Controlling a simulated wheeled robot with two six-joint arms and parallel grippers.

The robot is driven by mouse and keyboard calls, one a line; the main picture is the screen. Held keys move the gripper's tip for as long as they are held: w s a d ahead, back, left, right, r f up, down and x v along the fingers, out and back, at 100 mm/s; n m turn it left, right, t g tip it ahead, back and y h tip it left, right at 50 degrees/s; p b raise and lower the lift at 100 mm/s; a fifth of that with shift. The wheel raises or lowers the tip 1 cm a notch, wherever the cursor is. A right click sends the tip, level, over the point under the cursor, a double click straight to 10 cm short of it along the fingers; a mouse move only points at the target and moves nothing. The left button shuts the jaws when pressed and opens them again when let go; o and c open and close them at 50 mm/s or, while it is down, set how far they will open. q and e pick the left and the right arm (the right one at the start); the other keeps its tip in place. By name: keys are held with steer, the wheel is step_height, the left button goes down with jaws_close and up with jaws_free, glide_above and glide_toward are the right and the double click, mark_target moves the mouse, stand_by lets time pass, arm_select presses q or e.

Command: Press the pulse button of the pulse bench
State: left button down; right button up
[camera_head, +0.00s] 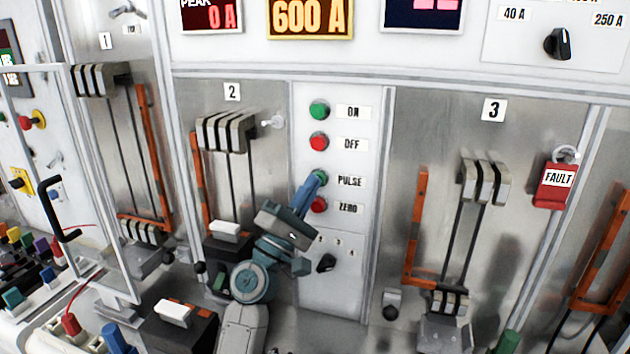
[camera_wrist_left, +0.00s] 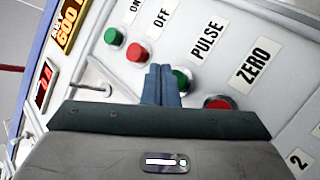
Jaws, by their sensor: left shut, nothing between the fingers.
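The pulse button (camera_head: 321,177) is green and sits on the white button panel beside the PULSE label (camera_head: 350,181). It also shows in the left wrist view (camera_wrist_left: 182,79), partly behind my fingers. My left gripper (camera_head: 313,181) is shut and empty, with its blue fingertips at the pulse button. In the left wrist view the fingertips (camera_wrist_left: 161,70) overlap the button's left edge. I cannot tell whether they touch it or whether it is pushed in. My right gripper is not in view.
The green ON button (camera_head: 319,110) and red OFF button (camera_head: 319,142) are above; the red ZERO button (camera_head: 318,205) is just below. A black selector knob (camera_head: 326,263) sits lower. A yellow display (camera_head: 310,16) reads 600 A. A red FAULT tag (camera_head: 557,182) hangs in bay 3.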

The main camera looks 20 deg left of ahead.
arm_select(q)
steer(key=shift+f, duration=0.1)
steer(key=shift+s+d+f+b, duration=0.15)
steer(key=shift+s+f+b, duration=0.15)
steer(key=shift+f+b, duration=0.25)
steer(key=shift+f, duration=0.1)
steer(key=s, duration=0.1)
steer(key=s+p, duration=0.1)
steer(key=s, duration=0.2)
steer(key=shift+a, duration=0.3)
steer(key=shift+w, duration=0.2)
steer(key=shift+s, duration=0.1)
